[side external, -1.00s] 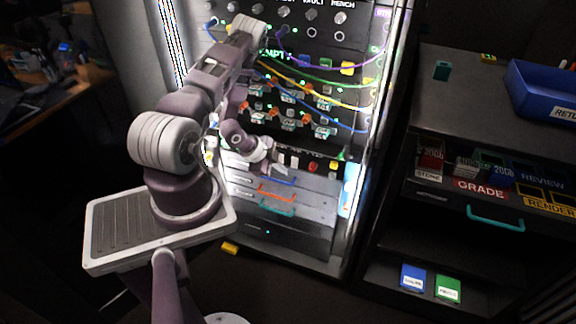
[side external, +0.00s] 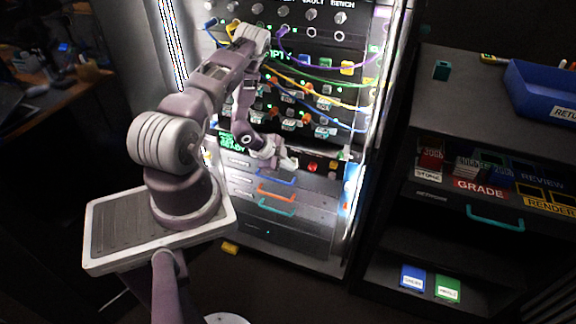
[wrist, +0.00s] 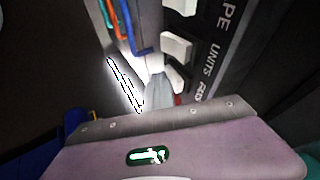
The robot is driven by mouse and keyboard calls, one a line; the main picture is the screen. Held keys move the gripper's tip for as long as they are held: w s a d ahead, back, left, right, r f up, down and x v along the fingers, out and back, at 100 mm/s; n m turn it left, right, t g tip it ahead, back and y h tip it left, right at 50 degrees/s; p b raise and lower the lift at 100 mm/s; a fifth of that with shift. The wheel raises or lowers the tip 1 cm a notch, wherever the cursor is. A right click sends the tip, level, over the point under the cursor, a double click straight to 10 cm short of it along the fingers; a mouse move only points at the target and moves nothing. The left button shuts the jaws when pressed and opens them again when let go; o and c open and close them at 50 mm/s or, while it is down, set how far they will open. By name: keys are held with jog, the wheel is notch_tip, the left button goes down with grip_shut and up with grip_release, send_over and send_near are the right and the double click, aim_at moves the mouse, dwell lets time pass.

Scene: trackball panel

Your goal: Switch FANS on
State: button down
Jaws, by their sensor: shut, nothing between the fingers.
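The rack panel carries a row of white rocker switches. In the wrist view, one rocker (wrist: 177,48) sits by the word UNITS, and the rocker beside my fingers (wrist: 175,78) sits by a label that is only partly readable, possibly FANS. My gripper (wrist: 157,88) is shut and empty, its tips close to that last rocker; I cannot tell whether they touch it. In the side external view, my gripper (side external: 290,164) is at the switch row, left of a red button (side external: 312,167), and hides most of the row. The rocker's position is not clear.
Drawers with blue (side external: 276,179), orange (side external: 276,195) and teal (side external: 277,209) handles lie below the switch row. Patch cables (side external: 330,97) hang across the rack above it. A dark shelf unit (side external: 440,215) stands to the right.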

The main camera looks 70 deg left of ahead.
jog(key=shift+r, duration=0.15)
jog(key=shift+w+a+r, duration=0.1)
jog(key=shift+r, duration=0.6)
jog(key=s+d+f+v, duration=0.1)
jog(key=d+v, duration=0.1)
jog(key=v, duration=1)
jog(key=shift+s+d, duration=0.15)
jog(key=shift+d, duration=0.05)
jog(key=shift+r, duration=0.1)
